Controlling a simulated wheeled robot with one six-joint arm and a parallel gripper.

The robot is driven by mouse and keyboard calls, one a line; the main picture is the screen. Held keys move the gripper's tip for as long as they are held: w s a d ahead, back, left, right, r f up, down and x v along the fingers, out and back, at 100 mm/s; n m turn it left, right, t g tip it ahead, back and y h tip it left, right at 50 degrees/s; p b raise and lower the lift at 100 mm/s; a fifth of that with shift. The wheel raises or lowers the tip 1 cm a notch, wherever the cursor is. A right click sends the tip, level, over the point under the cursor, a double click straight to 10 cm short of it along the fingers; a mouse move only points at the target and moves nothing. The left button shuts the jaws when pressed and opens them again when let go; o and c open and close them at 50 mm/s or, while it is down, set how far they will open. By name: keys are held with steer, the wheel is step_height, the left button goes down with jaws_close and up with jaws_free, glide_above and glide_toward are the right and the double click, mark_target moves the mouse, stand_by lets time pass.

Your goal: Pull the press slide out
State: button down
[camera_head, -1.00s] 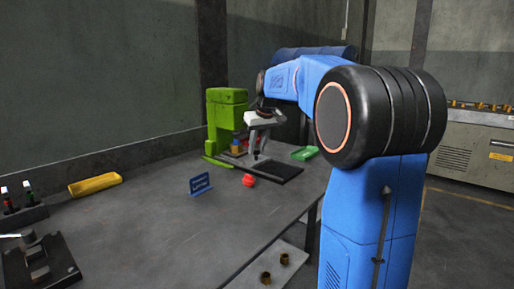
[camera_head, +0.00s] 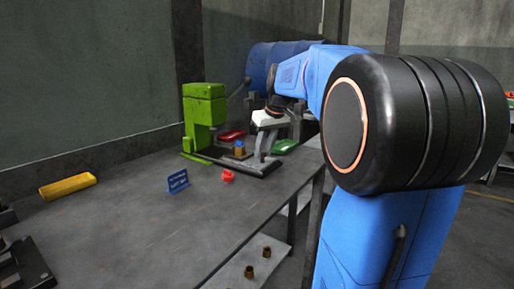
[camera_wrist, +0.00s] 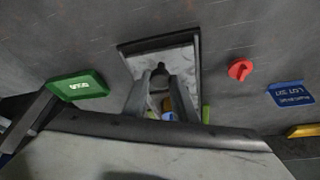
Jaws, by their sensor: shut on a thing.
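The green press (camera_head: 205,112) stands at the back of the table against the wall side. Its dark slide (camera_head: 262,169) lies to the right of it, with a pale top (camera_wrist: 165,58) in the wrist view. A small blue and brass-coloured piece (camera_head: 239,149) sits between the press and my gripper. My gripper (camera_head: 262,157) points down at the slide and is shut on its dark upright handle (camera_wrist: 160,71). The fingers partly hide the handle, and the blue piece shows only partly behind them in the wrist view.
A red tray (camera_head: 232,135) and a green tray (camera_head: 285,147) lie behind the slide. A red knob-like part (camera_head: 228,176) and a blue sign (camera_head: 178,181) are in front.

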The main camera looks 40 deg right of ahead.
steer(key=c, duration=1.5)
jaws_free()
steer(key=shift+r, duration=0.1)
steer(key=v, duration=1.7)
steer(key=shift+s, duration=0.1)
steer(key=shift+s, duration=0.1)
